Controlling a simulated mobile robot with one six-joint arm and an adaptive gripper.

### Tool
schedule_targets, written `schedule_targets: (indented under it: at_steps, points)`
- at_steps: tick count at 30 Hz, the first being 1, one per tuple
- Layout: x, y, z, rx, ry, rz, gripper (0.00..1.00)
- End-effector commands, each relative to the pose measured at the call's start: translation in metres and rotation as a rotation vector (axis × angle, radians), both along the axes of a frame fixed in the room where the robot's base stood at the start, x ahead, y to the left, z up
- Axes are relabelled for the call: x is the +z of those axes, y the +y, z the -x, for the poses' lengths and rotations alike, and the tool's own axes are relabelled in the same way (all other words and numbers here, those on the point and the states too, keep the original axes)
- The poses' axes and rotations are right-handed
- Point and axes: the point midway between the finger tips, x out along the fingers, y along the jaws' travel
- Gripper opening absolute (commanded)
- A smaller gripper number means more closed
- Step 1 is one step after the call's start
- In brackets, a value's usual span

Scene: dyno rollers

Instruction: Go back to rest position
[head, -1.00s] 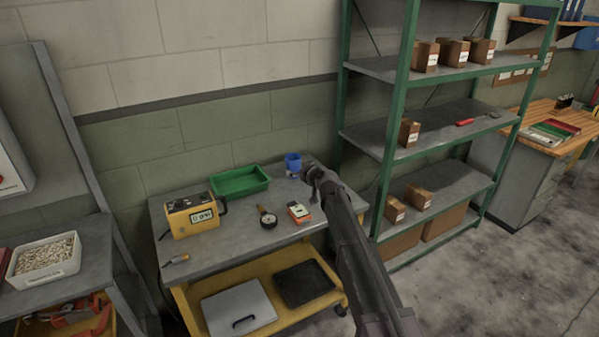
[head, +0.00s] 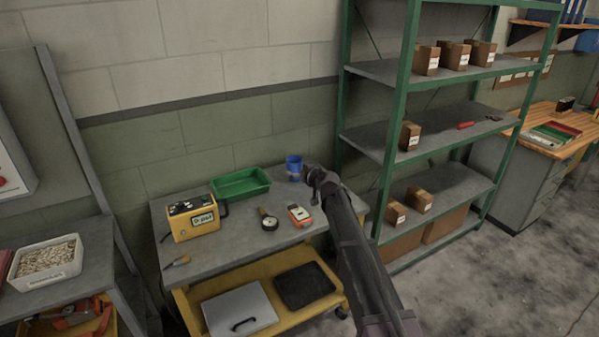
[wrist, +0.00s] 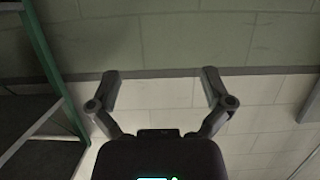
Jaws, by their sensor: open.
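My arm reaches up from the lower right of the head view, with its end over the right part of the grey cart top (head: 235,246), near a blue cup (head: 293,164). My gripper (wrist: 162,88) shows in the wrist view with its two fingers spread wide and nothing between them. Behind the fingers are only the block wall (wrist: 170,40) and a green shelf post (wrist: 45,60). In the head view the fingers are hidden by the arm's end.
The cart holds a yellow meter box (head: 190,219), green tray (head: 240,183), round gauge (head: 268,219), orange-and-white device (head: 299,215) and small screwdriver (head: 177,262). A green-framed shelf (head: 398,120) with cardboard boxes stands right of the arm. Floor (head: 500,285) is clear at lower right.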

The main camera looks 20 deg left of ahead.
Motion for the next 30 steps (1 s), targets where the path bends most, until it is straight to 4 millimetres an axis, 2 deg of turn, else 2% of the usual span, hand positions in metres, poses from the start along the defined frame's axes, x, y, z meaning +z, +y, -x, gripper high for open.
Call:
schedule_targets:
  at_steps: [8, 11, 14, 17, 20, 26, 30]
  points:
    - [0.000, -0.002, 0.001, 0.000, 0.002, 0.001, 1.00]
    - [-0.003, -0.010, 0.003, 0.000, 0.013, 0.009, 1.00]
    - [-0.008, -0.028, 0.009, 0.000, 0.043, 0.026, 1.00]
    - [-0.018, -0.057, 0.019, -0.004, 0.092, 0.057, 1.00]
    - [-0.031, -0.096, 0.034, -0.015, 0.165, 0.098, 1.00]
    - [-0.063, -0.189, 0.074, -0.074, 0.358, 0.201, 1.00]
    - [-0.083, -0.254, 0.108, -0.145, 0.501, 0.273, 1.00]
